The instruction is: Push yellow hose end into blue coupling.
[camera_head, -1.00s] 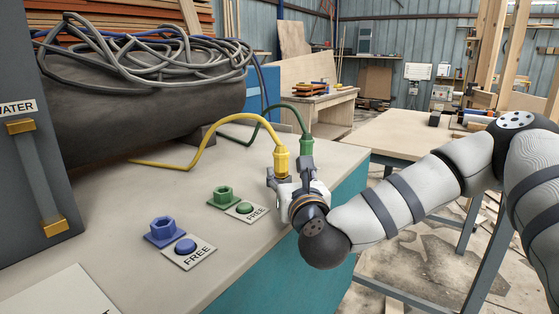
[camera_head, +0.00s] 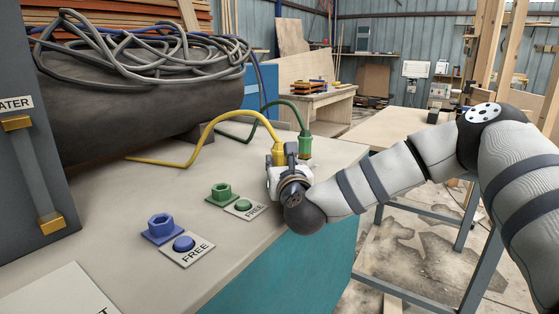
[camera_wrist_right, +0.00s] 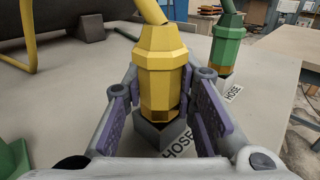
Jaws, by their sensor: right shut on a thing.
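The yellow hose end (camera_head: 278,151) stands upright at the right side of the bench, with its yellow hose arching off to the left. My right gripper (camera_head: 284,161) is shut on it. In the right wrist view, the hose end (camera_wrist_right: 160,62) sits between the two finger pads, above a grey block (camera_wrist_right: 163,134) marked HOSE. Whether it rests in that block is hard to tell. The blue coupling (camera_head: 161,227), a hex-shaped socket, is on the bench at the front left, apart from the hose end. My left gripper is out of view.
A blue button (camera_head: 184,243) on a FREE plate is beside the blue coupling. A green coupling (camera_head: 221,193) and green button (camera_head: 244,206) are between it and my gripper. A green hose end (camera_head: 305,145) stands close behind my gripper. A dark cabinet (camera_head: 35,130) is at the left.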

